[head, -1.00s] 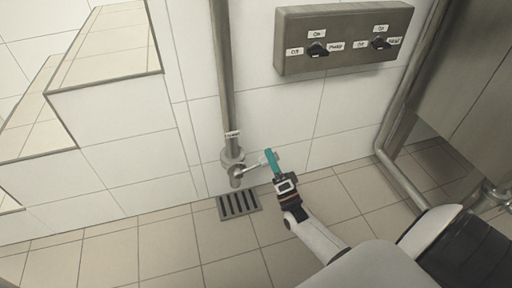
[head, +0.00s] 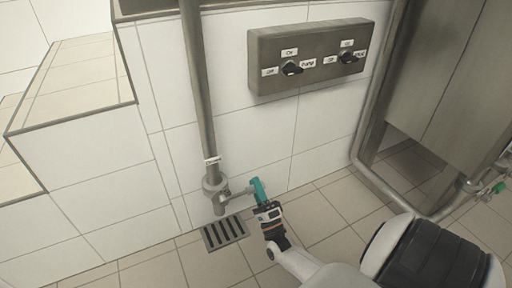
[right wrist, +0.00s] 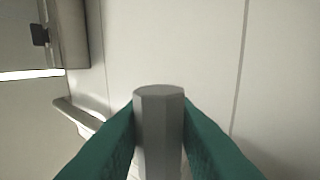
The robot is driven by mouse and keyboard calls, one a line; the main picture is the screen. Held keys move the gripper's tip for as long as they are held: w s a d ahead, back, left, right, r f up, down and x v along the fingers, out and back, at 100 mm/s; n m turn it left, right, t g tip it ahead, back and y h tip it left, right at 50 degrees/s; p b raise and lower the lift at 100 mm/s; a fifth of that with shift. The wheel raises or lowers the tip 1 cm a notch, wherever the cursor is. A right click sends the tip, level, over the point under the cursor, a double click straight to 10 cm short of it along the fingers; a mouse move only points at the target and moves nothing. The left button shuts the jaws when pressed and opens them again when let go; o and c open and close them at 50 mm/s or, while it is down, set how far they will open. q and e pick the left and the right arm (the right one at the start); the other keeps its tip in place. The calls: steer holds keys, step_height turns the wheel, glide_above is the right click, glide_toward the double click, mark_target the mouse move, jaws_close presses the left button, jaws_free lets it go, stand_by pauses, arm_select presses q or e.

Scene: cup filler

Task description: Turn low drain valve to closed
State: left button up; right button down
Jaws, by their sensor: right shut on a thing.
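The low drain valve (head: 217,190) sits at the foot of a vertical grey pipe by the wall, just above the floor drain. Its lever (head: 240,191) sticks out sideways to the right. My right gripper (head: 259,189), with teal fingers, is at the lever's outer end. In the right wrist view a grey faceted handle (right wrist: 158,130) stands between the two teal fingers, and they are shut on it. The gripper hides the lever's end in the head view.
A slotted floor drain (head: 224,233) lies under the valve. A grey switch box (head: 310,58) with two black knobs is on the wall above. A grey cabinet (head: 440,80) and a bent pipe stand at the right. Tiled steps rise at the left.

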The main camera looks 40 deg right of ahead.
steer(key=shift+f, duration=0.1)
steer(key=c, duration=1.2)
jaws_free()
steer(key=p+v, duration=0.1)
steer(key=v, duration=0.6)
steer(key=shift+s+p, duration=0.25)
steer(key=shift+p, duration=0.15)
steer(key=shift+f, duration=0.15)
